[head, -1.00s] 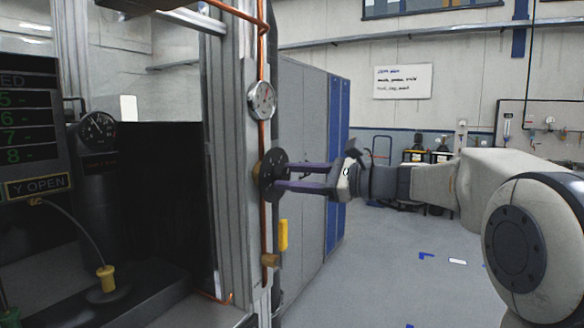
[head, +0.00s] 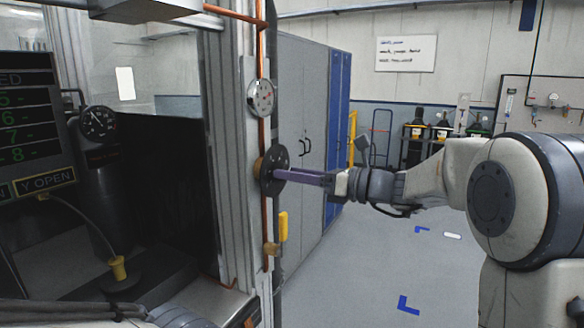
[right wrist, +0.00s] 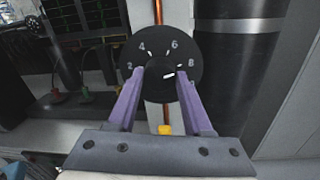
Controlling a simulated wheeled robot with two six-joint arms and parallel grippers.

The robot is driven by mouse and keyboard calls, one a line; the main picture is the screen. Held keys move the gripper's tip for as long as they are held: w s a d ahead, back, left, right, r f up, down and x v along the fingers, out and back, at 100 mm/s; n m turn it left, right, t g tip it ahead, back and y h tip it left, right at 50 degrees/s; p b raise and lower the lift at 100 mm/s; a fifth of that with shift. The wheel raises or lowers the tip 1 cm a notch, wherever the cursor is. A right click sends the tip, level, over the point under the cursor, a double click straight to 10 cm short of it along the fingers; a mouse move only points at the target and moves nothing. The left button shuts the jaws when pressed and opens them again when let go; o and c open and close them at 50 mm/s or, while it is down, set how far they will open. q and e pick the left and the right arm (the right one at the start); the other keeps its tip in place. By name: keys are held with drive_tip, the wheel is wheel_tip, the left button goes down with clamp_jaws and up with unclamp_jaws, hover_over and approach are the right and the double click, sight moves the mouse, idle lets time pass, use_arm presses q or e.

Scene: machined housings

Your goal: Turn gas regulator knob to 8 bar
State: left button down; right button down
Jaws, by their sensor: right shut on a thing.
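The regulator knob sits at the centre of a round black dial (head: 272,170) on the copper pipe beside the machine's frame. In the right wrist view the dial (right wrist: 185,55) shows 2, 4, 6 and 8, with another mark lower right, partly hidden by a finger. A white pointer line on the knob (right wrist: 165,74) points right, near or just below the 8. My right gripper (head: 284,176) reaches it from the right; its purple fingers (right wrist: 161,78) are shut on the knob, one on each side. A round white gauge (head: 262,97) sits above; its reading is too small to tell. My left gripper is not in view.
A yellow handle (head: 283,226) hangs below the dial. Grey and blue lockers (head: 310,130) stand behind it. The machine's dark opening (head: 165,200) and a display panel (head: 28,115) are at left. The floor (head: 370,270) at right is clear apart from tape marks.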

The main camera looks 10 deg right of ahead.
drive_tip(key=shift+w+d, duration=0.1)
idle(0.5)
drive_tip(key=shift+c, duration=1.6)
unclamp_jaws()
drive_tip(key=b+v, duration=0.2)
drive_tip(key=v, duration=0.8)
drive_tip(key=shift+d, duration=0.15)
